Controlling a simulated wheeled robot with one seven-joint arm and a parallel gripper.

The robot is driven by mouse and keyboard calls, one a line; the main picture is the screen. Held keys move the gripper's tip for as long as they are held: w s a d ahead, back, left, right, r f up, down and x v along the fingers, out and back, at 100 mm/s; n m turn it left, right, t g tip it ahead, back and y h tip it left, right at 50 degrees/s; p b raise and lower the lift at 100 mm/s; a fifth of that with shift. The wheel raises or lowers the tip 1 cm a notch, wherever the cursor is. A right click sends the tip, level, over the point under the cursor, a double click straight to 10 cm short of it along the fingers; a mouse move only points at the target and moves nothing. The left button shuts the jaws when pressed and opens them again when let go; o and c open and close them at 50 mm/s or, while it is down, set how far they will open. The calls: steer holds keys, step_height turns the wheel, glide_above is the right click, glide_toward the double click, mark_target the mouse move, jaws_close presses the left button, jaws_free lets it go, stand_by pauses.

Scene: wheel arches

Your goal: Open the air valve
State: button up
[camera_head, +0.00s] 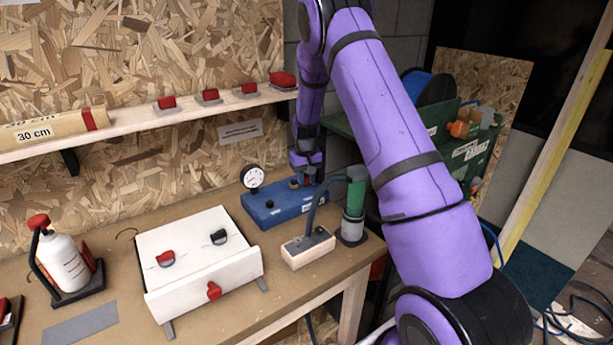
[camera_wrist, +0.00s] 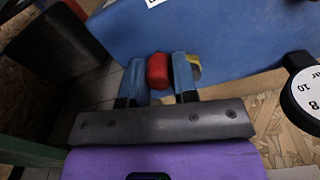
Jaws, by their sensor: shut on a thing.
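The air valve is on a blue block (camera_head: 268,210) on the workbench, beside a round white pressure gauge (camera_head: 253,177). In the wrist view the valve's red handle (camera_wrist: 157,72) stands between my gripper's two fingers, in front of the blue block (camera_wrist: 230,35). A bit of yellow metal (camera_wrist: 194,64) shows by the right finger. My gripper (camera_wrist: 159,76) is shut on the red handle. In the head view my gripper (camera_head: 307,182) is low over the right part of the block and mostly hides the valve. The gauge (camera_wrist: 308,90) is at the right edge of the wrist view.
A wooden block with a hose (camera_head: 308,250) and a green cylinder (camera_head: 354,200) stand close right of the valve. A white box with red and black handles (camera_head: 195,250) is left. A shelf (camera_head: 140,118) with red-topped items runs behind. A green rack (camera_head: 470,150) stands at right.

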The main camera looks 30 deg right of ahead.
steer(key=m, duration=0.1)
steer(key=a+m, duration=0.1)
steer(key=m, duration=0.1)
steer(key=shift+s+a, duration=0.2)
steer(key=shift+s, duration=0.05)
steer(key=shift+a+m, duration=0.25)
steer(key=shift+m, duration=0.55)
steer(key=shift+a+m, duration=0.2)
steer(key=shift+m, duration=0.6)
steer(key=o, duration=0.9)
steer(key=shift+o, duration=0.2)
steer(key=shift+s, duration=0.1)
step_height(320, 180, up, 11)
steer(key=shift+f, duration=0.1)
